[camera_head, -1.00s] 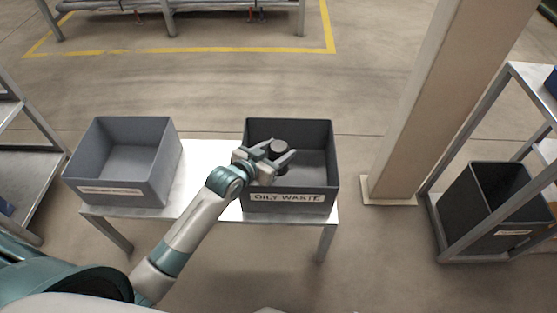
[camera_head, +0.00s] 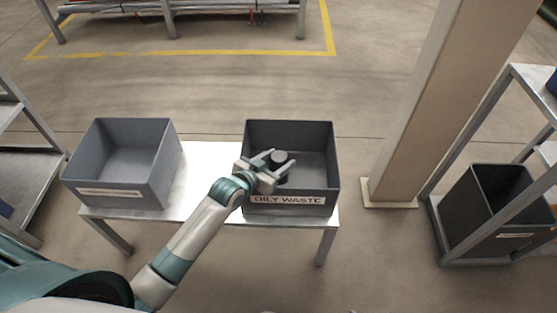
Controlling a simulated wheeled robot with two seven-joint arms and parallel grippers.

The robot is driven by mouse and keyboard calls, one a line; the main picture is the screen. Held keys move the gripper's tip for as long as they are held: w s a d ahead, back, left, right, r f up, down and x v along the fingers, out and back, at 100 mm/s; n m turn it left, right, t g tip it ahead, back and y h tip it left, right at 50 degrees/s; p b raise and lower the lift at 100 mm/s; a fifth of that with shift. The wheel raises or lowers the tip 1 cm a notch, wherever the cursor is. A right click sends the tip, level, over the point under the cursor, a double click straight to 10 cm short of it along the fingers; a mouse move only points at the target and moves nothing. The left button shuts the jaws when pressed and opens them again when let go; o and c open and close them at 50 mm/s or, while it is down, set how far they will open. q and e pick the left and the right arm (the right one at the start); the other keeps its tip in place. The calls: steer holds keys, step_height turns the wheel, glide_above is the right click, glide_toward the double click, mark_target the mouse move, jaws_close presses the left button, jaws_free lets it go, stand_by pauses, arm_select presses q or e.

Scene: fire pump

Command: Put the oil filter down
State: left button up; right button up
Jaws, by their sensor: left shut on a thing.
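The oil filter (camera_head: 279,157) is a small dark cylinder, seen from above with its round top showing. My left gripper (camera_head: 275,166) is shut on it and holds it over the dark grey bin labelled OILY WASTE (camera_head: 322,177). The filter and fingers appear within the bin's outline, towards its left front. I cannot tell how far the filter is above the bin floor. Its lower part is partly hidden by the fingers. My right gripper does not show.
A second, empty grey bin (camera_head: 80,170) stands on the same metal table (camera_head: 205,175), to the left. A pillar (camera_head: 425,120) rises to the right. A shelf rack with a black bin (camera_head: 478,205) stands at the far right. The floor behind the table is clear.

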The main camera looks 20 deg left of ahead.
arm_select(q)
steer(key=shift+f, duration=0.4)
